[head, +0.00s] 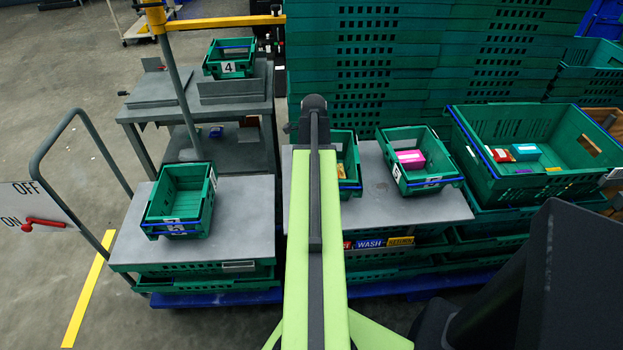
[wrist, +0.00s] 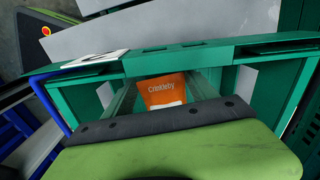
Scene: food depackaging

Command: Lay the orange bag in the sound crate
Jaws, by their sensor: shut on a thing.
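The orange bag (wrist: 163,90), printed "Crinkleby", shows in the wrist view just beyond the dark front edge of my gripper (wrist: 168,118). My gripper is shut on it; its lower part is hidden. Green crate walls and a rim surround this area in the wrist view. In the head view my arm hides the gripper tips and the bag. A small green crate (head: 354,184) with orange-yellow contents is partly hidden behind my arm. I cannot tell which crate is the sound one.
An empty green crate (head: 151,213) stands on the left grey table (head: 243,225). Right of my arm are a crate (head: 437,184) with a pink box and a large crate (head: 481,178) with several small packs. A crate labelled 4 (head: 212,66) stands behind. Tall stacked crates (head: 430,25) block the back.

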